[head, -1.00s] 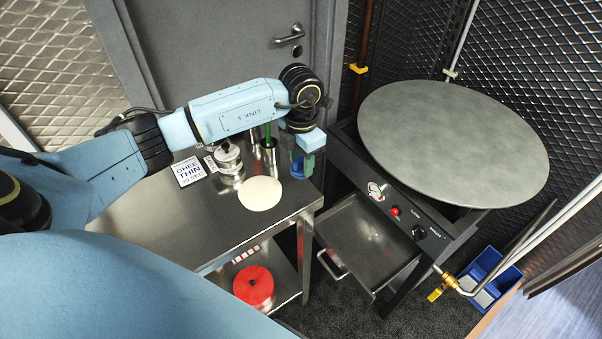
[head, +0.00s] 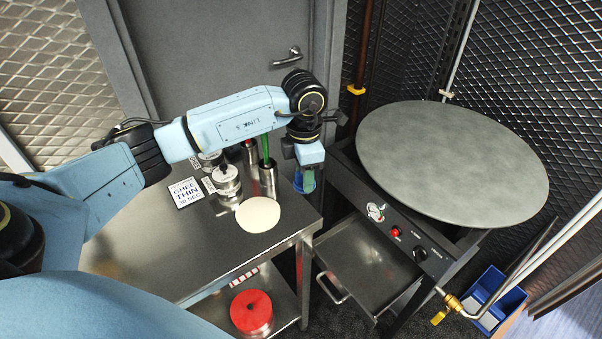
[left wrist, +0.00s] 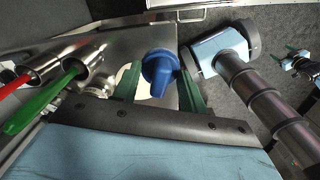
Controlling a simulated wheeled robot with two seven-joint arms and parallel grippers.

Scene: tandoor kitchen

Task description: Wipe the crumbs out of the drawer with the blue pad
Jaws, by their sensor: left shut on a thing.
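My left gripper (head: 306,178) is shut on the blue pad (head: 304,184). In the left wrist view the pad (left wrist: 158,72) sits between the two green fingers, above the table's edge. In the head view the pad is beside the back right corner of the steel table. The open drawer (head: 372,268) is below the griddle, to the right of and lower than the pad, and apart from it. I cannot make out crumbs in it. Small green fingers of my right gripper (left wrist: 300,68) show at the right edge of the left wrist view; their opening is unclear.
The steel table (head: 170,245) holds a pale dough disc (head: 258,214), a sign (head: 187,192), steel pots (head: 226,180) and a cup (head: 267,178) with a green handle. A large round griddle (head: 450,160) overhangs the drawer's back. A red round thing (head: 251,312) is on the lower shelf.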

